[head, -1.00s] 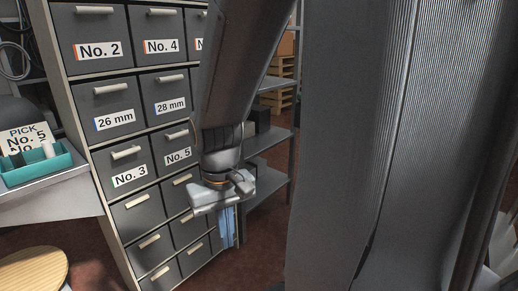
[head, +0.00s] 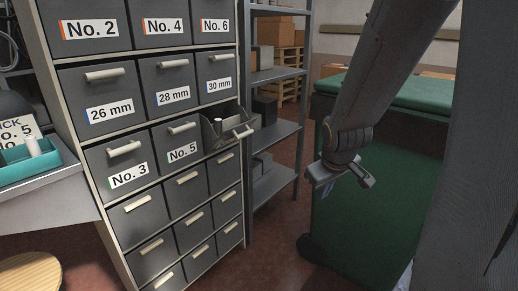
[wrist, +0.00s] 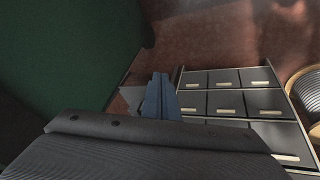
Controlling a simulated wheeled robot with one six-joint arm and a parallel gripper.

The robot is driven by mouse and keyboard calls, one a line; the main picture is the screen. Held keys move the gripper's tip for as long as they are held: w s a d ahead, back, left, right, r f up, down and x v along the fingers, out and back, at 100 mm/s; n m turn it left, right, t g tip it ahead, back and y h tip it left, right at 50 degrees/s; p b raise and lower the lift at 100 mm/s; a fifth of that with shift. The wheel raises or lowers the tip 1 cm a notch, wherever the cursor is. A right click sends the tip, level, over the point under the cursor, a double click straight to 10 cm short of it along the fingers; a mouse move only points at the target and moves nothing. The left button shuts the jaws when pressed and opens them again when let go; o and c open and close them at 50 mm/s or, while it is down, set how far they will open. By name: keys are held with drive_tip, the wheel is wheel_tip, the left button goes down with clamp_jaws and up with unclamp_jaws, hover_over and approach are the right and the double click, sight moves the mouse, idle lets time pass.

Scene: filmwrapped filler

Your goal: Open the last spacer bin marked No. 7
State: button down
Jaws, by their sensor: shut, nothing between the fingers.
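A grey bin (head: 226,132) in the right column of the cabinet (head: 112,228), beside bin No. 5 (head: 178,146), is pulled out and tilted open. Its pale handle (head: 243,132) sticks out, and a light object stands inside. Its label is out of sight, so I cannot read a No. 7 on it. My gripper (head: 325,187) is to the right of the cabinet, apart from the open bin. In the wrist view its blue fingers (wrist: 160,92) are together and empty, beside the lower closed bins (wrist: 224,101).
Grey shelves (head: 279,133) stand beyond the cabinet. Red-brown floor lies between cabinet and bench.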

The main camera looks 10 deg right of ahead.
drive_tip(key=w+f+n+t+y+b, duration=0.35)
drive_tip(key=w+n+t+b, duration=0.45)
drive_tip(key=w, duration=1.5)
drive_tip(key=a+f+n+t+y+b, duration=0.2)
drive_tip(key=a+n+t+y+b, duration=0.35)
drive_tip(key=n+y, duration=0.8)
drive_tip(key=w+a+r+n+h+b, duration=0.1)
drive_tip(key=w+a+r, duration=0.6)
drive_tip(key=w, duration=0.2)
drive_tip(key=shift+a+t, duration=0.15)
drive_tip(key=shift+t, duration=0.2)
drive_tip(key=shift+r+h, duration=0.15)
drive_tip(key=shift+h, duration=0.15)
